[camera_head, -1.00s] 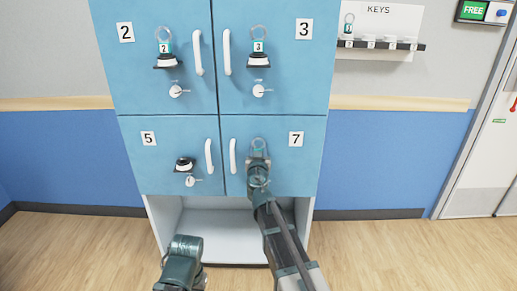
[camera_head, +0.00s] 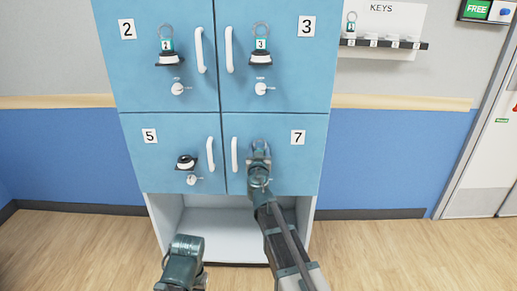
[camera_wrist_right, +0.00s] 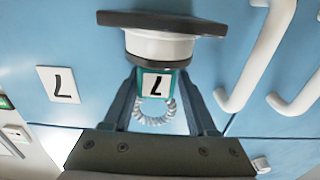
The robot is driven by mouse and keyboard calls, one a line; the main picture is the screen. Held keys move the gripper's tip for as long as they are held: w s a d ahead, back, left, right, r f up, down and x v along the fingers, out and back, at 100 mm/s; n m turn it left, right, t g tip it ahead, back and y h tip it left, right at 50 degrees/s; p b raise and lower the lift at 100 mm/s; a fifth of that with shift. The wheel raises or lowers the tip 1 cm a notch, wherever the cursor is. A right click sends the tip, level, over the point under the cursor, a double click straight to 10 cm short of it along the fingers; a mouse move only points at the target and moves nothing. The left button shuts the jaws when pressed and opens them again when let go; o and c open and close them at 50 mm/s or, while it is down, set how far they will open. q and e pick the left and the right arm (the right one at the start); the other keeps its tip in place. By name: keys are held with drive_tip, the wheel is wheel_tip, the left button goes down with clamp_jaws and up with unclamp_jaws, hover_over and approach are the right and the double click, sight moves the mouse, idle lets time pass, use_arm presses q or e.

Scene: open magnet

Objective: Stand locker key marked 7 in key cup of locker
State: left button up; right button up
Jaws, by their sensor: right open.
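The locker key marked 7 (camera_wrist_right: 156,86) has a teal-edged white tag and a coiled ring. In the right wrist view, which is upside down, its tag meets the key cup (camera_wrist_right: 160,47), a white cup with dark rims on the blue locker door. The key appears seated in the cup and upright. My right gripper (camera_wrist_right: 157,76) is open, with a finger on each side of the tag and gaps visible. In the head view my right gripper (camera_head: 259,160) covers most of the cup and key at door 7. My left arm is low at the front; its fingers are hidden.
Door 7 has a white handle (camera_head: 235,155) left of my right gripper. Keys stand in the cups of doors 2 (camera_head: 166,48) and 3 (camera_head: 261,46); the cup of door 5 (camera_head: 185,162) is empty. A key shelf (camera_head: 385,44) hangs at right.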

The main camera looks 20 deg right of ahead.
use_arm(q)
drive_tip(key=shift+f, duration=0.1)
use_arm(e)
drive_tip(key=shift+w+d+f, duration=0.1)
drive_tip(key=shift+w+d, duration=0.3)
drive_tip(key=shift+w, duration=0.05)
drive_tip(key=s, duration=0.2)
drive_tip(key=f, duration=0.1)
drive_tip(key=shift+s+a, duration=0.25)
drive_tip(key=shift+s, duration=0.15)
use_arm(q)
drive_tip(key=shift+w+d+p, duration=0.15)
drive_tip(key=shift+w+p, duration=0.1)
drive_tip(key=shift+p, duration=0.05)
use_arm(e)
drive_tip(key=r+v, duration=0.1)
drive_tip(key=v, duration=1.1)
drive_tip(key=shift+a, duration=0.4)
drive_tip(key=shift+r, duration=0.1)
